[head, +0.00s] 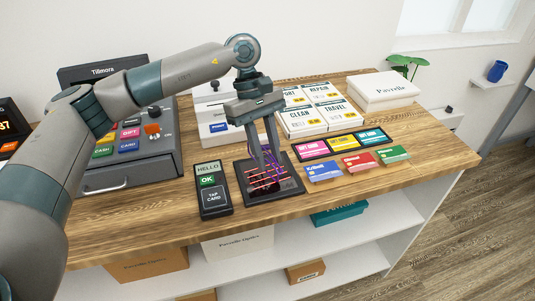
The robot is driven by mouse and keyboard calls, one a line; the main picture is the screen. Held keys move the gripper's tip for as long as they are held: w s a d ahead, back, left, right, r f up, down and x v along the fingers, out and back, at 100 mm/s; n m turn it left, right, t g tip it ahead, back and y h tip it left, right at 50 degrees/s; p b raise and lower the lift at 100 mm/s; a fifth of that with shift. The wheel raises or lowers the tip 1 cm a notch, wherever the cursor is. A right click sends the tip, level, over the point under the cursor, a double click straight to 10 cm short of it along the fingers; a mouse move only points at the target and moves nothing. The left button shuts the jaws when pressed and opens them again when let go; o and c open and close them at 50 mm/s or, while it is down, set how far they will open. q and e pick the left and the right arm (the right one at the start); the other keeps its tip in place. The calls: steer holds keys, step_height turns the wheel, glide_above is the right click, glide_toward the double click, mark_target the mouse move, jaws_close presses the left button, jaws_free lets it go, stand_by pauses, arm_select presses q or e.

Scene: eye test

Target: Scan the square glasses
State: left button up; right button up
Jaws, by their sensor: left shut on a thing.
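My left gripper (267,163) points down over a black scanner pad (290,189) on the wooden counter. It is shut on a thin purple-blue frame (255,156), which looks like the glasses. The fingers hide much of it, and it is too small to tell whether its shape is square. Red scan lines show on the pad just beneath the fingertips. I cannot tell whether the glasses touch the pad. My right gripper is not in view.
A card reader (213,192) stands left of the pad, and a grey till (140,150) is farther left. Coloured cards (358,162) and a dark card tray (341,145) lie to the right. White boxes (325,117) stand behind. The counter's right end has bare wood.

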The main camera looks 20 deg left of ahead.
arm_select(q)
steer(key=shift+r+p, duration=0.6)
steer(key=shift+r, duration=1.75)
steer(key=s+d+r+b, duration=0.1)
steer(key=s+d, duration=0.1)
steer(key=s, duration=0.5)
steer(key=s+d+r+b, duration=0.2)
steer(key=s, duration=0.5)
steer(key=shift+s, duration=0.25)
